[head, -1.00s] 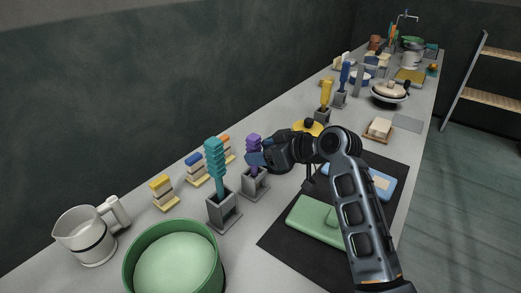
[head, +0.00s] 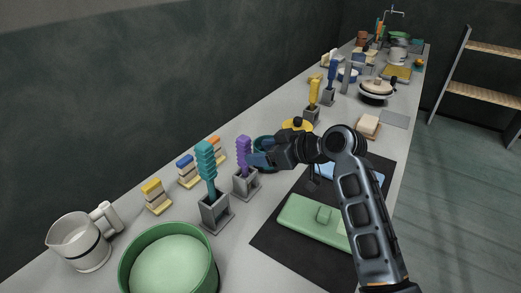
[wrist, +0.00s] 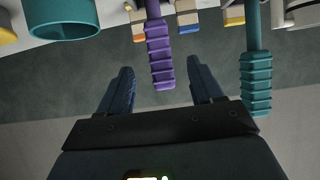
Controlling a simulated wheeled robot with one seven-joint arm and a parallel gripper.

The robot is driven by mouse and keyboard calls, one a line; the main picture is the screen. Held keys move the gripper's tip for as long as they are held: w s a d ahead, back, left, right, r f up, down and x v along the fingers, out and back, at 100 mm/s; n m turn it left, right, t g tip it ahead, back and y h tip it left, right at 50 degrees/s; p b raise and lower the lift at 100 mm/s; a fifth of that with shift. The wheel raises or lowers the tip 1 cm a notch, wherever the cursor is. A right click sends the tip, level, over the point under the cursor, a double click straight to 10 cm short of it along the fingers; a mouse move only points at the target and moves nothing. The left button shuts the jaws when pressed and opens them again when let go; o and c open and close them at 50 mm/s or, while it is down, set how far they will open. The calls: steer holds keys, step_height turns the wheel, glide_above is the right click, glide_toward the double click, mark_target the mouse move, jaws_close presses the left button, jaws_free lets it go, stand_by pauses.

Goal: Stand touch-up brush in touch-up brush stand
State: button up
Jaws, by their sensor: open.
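A purple-handled brush (head: 243,153) stands upright in a grey square stand (head: 246,184). A teal-handled brush (head: 206,160) stands in a similar stand (head: 215,213) to its left. No label shows which one is the touch-up brush. My gripper (head: 255,160) is open, just right of the purple handle in the head view. In the wrist view the purple handle (wrist: 160,52) shows between the two open fingers, with space on both sides and no visible contact. The teal handle (wrist: 256,84) is outside the fingers, to the right. Brush lower ends are hidden.
A green basin (head: 168,262), a grey-white pitcher (head: 80,241) and small yellow, blue and orange-topped blocks stand nearby. A teal pot (wrist: 62,18) is close to my gripper. A black mat (head: 268,237) holds a green case (head: 306,213). Further brushes stand farther back.

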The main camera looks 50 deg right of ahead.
steer(key=shift+p+v, duration=0.65)
steer(key=shift+v, duration=0.9)
steer(key=shift+s, duration=0.1)
steer(key=b+v, duration=0.1)
steer(key=v, duration=0.6)
steer(key=shift+s, duration=0.35)
steer(key=shift+r, duration=0.15)
